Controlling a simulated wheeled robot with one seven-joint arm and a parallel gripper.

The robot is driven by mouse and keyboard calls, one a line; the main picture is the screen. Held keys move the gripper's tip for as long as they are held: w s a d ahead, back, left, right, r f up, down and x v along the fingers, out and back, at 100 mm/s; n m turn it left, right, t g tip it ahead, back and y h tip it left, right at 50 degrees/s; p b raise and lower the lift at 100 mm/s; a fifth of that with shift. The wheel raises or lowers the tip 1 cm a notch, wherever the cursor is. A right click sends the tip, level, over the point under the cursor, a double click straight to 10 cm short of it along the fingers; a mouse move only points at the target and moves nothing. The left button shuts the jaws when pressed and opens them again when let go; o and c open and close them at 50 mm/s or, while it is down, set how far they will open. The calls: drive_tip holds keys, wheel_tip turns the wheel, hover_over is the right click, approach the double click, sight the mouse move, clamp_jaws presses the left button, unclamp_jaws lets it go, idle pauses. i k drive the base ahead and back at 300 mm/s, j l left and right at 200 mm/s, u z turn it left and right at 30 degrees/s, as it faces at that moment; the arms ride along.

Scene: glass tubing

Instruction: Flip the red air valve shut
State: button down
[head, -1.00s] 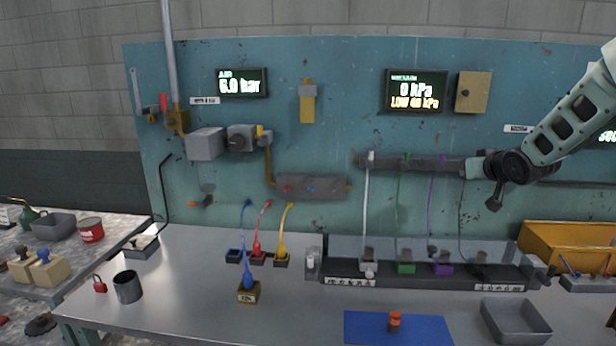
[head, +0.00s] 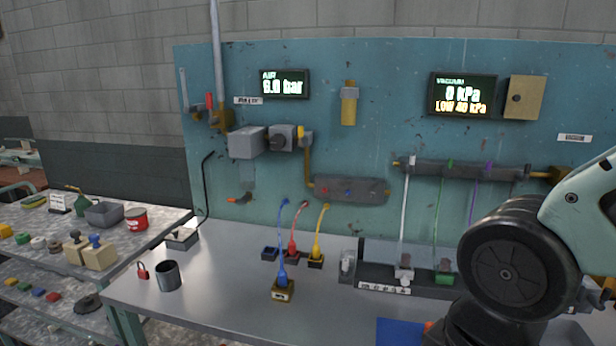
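The red air valve handle (head: 209,101) stands upright at the left end of the teal panel. It sits by the brass fitting (head: 221,119) on the grey vertical pipe. The air display (head: 283,83) to its right appears to read 6.0 bar. My arm fills the lower right of the head view, with a large dark round joint in front of the bench. My gripper is not visible; the red handle is clear of my arm.
A grey bench (head: 225,290) runs below the panel. On it are a red padlock (head: 142,270), a dark cup (head: 168,275) and a blue-plugged block (head: 283,290). A side table (head: 160,232) with boxes and a red tin (head: 137,217) stands at left.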

sight(216, 121)
drive_tip(key=i+j+u, duration=0.1)
drive_tip(key=u, duration=0.55)
drive_tip(key=i+u, duration=0.3)
drive_tip(key=i, duration=0.15)
drive_tip(key=i+u, duration=0.3)
drive_tip(key=i, duration=0.75)
